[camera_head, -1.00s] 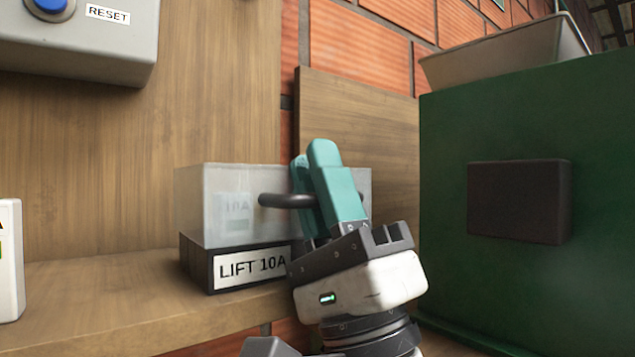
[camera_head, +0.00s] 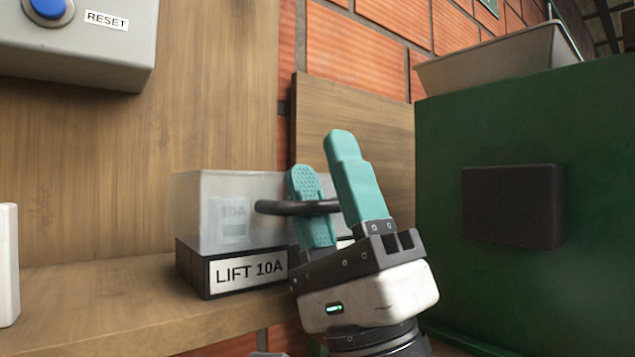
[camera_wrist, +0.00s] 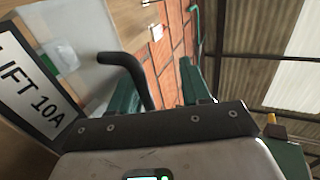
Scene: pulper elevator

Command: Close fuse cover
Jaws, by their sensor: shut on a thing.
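The fuse cover (camera_head: 215,190) is a clear, boxy lid. It sits over the dark fuse base (camera_head: 185,262), which bears a white "LIFT 10A" label (camera_head: 247,270). No clear gap shows between lid and base. A pale "10A" fuse (camera_head: 230,217) shows blurred inside. A black bar handle (camera_head: 282,207) sticks out of the cover. My gripper (camera_head: 325,150) has its teal fingers apart, with the handle between them. In the wrist view, the handle (camera_wrist: 133,72) is close to the left finger, and a gap shows towards the right finger.
The fuse box stands on a wooden shelf (camera_head: 110,305) against a wooden panel. A grey box with a blue RESET button (camera_head: 48,8) is at upper left. A green machine (camera_head: 530,285) with a dark plate stands at right. A white object edges in at far left.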

